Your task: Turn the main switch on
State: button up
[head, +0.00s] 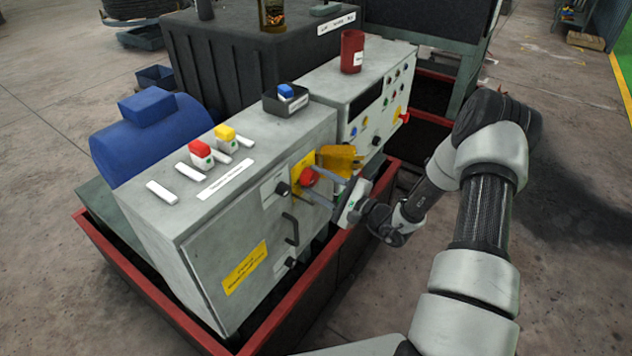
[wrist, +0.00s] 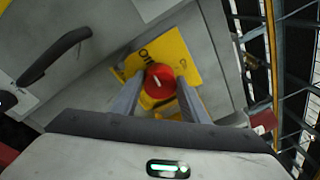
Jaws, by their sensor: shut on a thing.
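The main switch is a red rotary knob (head: 308,177) on a yellow plate (head: 299,188) on the front of the grey cabinet (head: 212,218). In the wrist view the red knob (wrist: 159,82) has a white mark on it, and lettering shows on the yellow plate (wrist: 178,50). My gripper (head: 318,190) reaches the knob from the right. Its two fingers (wrist: 156,92) lie on either side of the knob and are shut on it. The exact contact at the fingertips is partly hidden.
A yellow flap-like part (head: 340,160) sits just beside the knob. A black handle (head: 291,229) and a small black knob (head: 283,189) are on the cabinet front. A second grey panel (head: 372,110) with several buttons stands behind. A red-rimmed tray (head: 285,318) surrounds the cabinets.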

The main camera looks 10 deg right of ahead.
jog(key=m, duration=0.4)
jog(key=shift+d+r, duration=0.1)
jog(key=shift+r, duration=0.05)
jog(key=m+g+p, duration=0.1)
jog(key=m, duration=0.3)
jog(key=shift+w+r, duration=0.1)
jog(key=m+p, duration=0.1)
jog(key=m, duration=0.3)
jog(key=shift+d+g+p, duration=0.15)
jog(key=shift+g+p, duration=0.15)
jog(key=shift+w+m+y+p, duration=0.15)
jog(key=shift+m+y+p, duration=0.15)
jog(key=shift+m, duration=1.5)
jog(key=o, duration=1.1)
jog(key=shift+c, duration=0.2)
jog(key=shift+d, duration=0.1)
jog(key=b+v, duration=0.1)
jog(key=v, duration=1.6)
jog(key=shift+d, duration=0.2)
